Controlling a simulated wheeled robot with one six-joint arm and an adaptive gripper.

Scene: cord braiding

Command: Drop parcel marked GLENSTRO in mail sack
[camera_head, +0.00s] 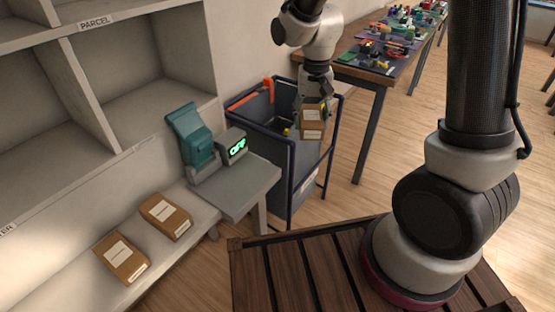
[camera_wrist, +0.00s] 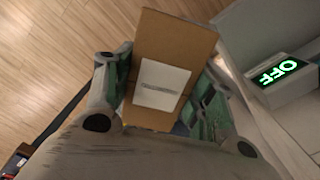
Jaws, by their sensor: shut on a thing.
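A brown parcel (camera_head: 312,122) with a white label is held in my gripper (camera_head: 314,104), at the near right side of the mail sack. It fills the middle of the wrist view (camera_wrist: 165,75), between the two green-padded fingers; the label's print is too small to read. The mail sack (camera_head: 295,165) is a dark grey bin in a blue frame, open at the top, with some items showing inside. In the head view the parcel overlaps the sack's near right rim; I cannot tell whether it is above or outside the opening.
Two more labelled parcels lie on the low shelf, one nearer (camera_head: 122,259) and one farther (camera_head: 166,216). A teal device (camera_head: 190,139) and a display reading OFF (camera_head: 232,146) stand on a grey stand beside the sack. A cluttered table (camera_head: 385,62) is behind; open floor lies right.

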